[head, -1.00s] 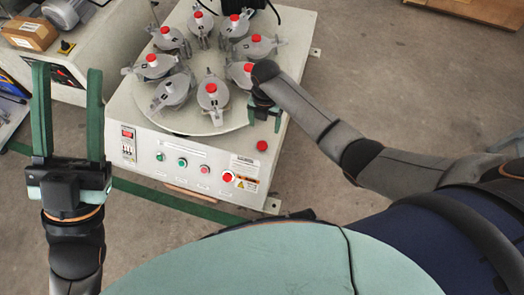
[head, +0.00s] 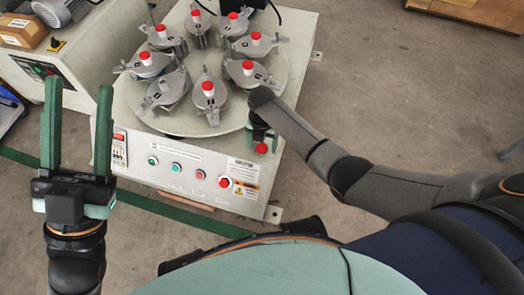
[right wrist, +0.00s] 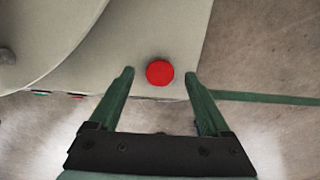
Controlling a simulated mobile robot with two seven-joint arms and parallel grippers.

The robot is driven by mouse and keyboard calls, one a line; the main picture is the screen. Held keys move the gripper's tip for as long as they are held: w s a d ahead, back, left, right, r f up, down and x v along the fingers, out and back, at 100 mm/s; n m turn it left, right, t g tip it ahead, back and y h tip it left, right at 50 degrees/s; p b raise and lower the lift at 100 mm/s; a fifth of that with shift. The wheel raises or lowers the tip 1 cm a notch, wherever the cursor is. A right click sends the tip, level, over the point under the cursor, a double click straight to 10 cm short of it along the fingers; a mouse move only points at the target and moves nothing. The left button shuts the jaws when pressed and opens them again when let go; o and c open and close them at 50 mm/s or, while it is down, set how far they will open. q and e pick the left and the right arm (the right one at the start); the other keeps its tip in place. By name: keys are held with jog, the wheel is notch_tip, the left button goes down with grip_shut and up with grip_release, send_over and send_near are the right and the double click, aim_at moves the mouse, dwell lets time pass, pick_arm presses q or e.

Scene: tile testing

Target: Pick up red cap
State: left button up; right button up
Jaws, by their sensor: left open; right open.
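A red cap (head: 262,149) sits alone near the front right corner of the machine top. It looks like a round red disc in the right wrist view (right wrist: 160,73). My right gripper (head: 263,139) is open above it, pointing down. In the right wrist view the cap shows between the two green fingertips, with a gap on each side; I cannot tell the height left between them. My left gripper (head: 78,86) is open and empty, fingers up, left of the machine.
A round turntable (head: 285,85) carries several grey jars, most with a red-topped white knob; one jar (head: 164,90) shows no red top. A red button (head: 225,182) and other buttons are on the front panel. A cardboard box (head: 22,30) stands at the back left.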

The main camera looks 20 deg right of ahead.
jog(key=shift+f, duration=0.55)
jog(key=shift+r, duration=0.1)
jog(key=shift+c, duration=0.3)
grip_shut()
